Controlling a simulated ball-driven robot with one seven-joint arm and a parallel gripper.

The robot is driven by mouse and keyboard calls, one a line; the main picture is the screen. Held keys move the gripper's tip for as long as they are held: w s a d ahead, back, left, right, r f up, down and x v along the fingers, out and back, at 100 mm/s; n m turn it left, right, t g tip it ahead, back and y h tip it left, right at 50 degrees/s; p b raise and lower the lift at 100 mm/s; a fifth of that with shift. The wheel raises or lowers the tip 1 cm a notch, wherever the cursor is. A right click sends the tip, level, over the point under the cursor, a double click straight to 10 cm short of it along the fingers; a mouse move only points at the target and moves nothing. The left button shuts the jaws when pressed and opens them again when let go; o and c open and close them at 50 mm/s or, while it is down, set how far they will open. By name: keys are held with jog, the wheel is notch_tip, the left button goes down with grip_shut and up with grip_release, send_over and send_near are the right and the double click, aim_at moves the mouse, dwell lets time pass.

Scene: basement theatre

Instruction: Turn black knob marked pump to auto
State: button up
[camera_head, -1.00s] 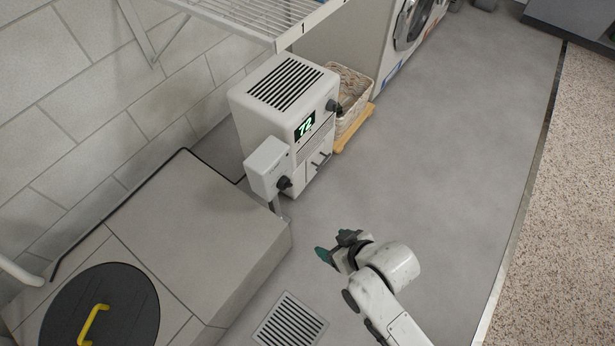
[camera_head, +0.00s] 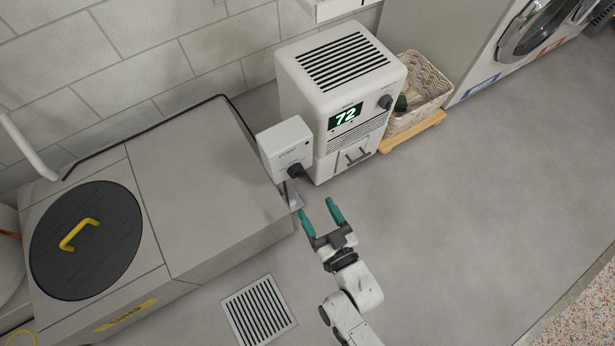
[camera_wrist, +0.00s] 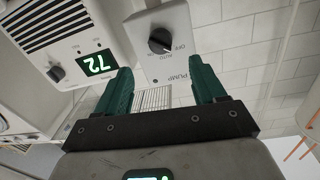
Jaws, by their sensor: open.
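The black pump knob (camera_head: 295,170) is on the front of a small light-grey box (camera_head: 284,138) on a post beside the dehumidifier. In the wrist view the knob (camera_wrist: 160,41) shows upside down on the box face, with the words PUMP, OFF and AUTO around it. Its exact setting is hard to tell. My gripper (camera_head: 320,209) has two green fingers spread apart and empty. It is below and a little right of the knob in the head view, apart from it. In the wrist view the fingers (camera_wrist: 163,88) flank the lower part of the box face, with the knob beyond the tips.
A white dehumidifier (camera_head: 305,88) with a lit 72 and its own dark knob (camera_head: 385,102) stands close right of the box. A raised concrete ledge (camera_head: 192,196) with a round dark lid (camera_head: 86,240) lies left. Open floor (camera_head: 440,230) is right.

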aim_at(297, 173)
jog(key=b+x, duration=0.2)
jog(key=x, duration=0.7)
jog(key=shift+w+a, duration=0.15)
jog(key=shift+w, duration=0.2)
jog(key=shift+c, duration=0.2)
jog(key=c, duration=1)
jog(key=shift+m, duration=0.4)
jog(key=shift+r+m+g+b, duration=0.15)
jog(key=shift+m+b, duration=0.8)
jog(key=shift+m, duration=1.25)
jog(key=shift+m+g+b, duration=0.15)
jog(key=shift+m+b, duration=0.8)
jog(key=shift+m, duration=1.25)
jog(key=shift+s, duration=0.1)
